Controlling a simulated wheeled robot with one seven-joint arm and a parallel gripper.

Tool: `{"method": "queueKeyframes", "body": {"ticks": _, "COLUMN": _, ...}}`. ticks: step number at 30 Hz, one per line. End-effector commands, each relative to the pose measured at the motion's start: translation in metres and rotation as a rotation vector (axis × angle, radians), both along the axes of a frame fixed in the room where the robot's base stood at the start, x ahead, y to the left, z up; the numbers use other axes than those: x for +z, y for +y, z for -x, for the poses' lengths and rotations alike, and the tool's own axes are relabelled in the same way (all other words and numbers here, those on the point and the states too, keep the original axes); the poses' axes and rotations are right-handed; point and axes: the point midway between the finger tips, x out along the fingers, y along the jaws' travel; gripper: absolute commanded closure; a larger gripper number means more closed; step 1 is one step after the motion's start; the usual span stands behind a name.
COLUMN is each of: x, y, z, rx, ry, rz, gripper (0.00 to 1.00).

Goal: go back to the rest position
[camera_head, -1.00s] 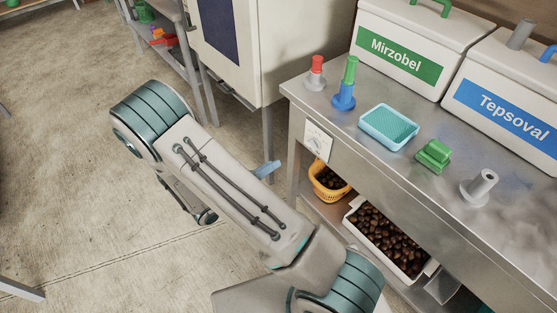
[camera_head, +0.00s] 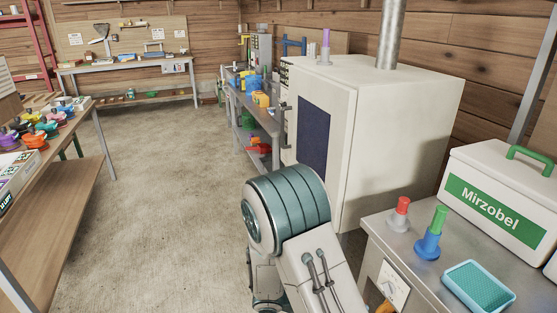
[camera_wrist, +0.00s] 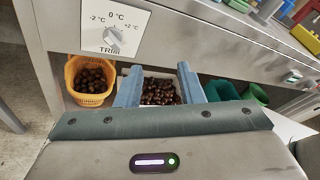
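My gripper (camera_wrist: 158,84) shows in the wrist view with its two blue fingers apart and nothing between them, so it is open. It is in front of the metal bench, level with the lower shelf. In the head view my arm is folded at the bottom middle and hides the gripper.
A dial plate (camera_wrist: 115,28) is on the bench front. Below are an orange basket (camera_wrist: 72,72) and a white crate (camera_wrist: 133,74), both with chestnuts. A white cabinet (camera_head: 395,140) stands beyond my arm. A wooden table (camera_head: 60,215) is at left. Floor between is clear.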

Motion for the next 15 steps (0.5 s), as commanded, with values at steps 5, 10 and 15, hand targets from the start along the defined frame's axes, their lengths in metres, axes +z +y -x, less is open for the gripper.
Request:
{"method": "queueKeyframes", "body": {"ticks": 5, "x": 0.038, "y": -0.013, "z": 0.028, "rx": -0.253, "ry": -0.231, "rz": -0.191, "gripper": 0.65}}
{"method": "queueKeyframes", "body": {"ticks": 10, "x": 0.066, "y": -0.015, "z": 0.053, "rx": -0.495, "ry": -0.456, "rz": -0.359, "gripper": 0.65}}
{"method": "queueKeyframes", "body": {"ticks": 15, "x": 0.093, "y": -0.011, "z": 0.074, "rx": -0.74, "ry": -0.684, "rz": -0.516, "gripper": 0.65}}
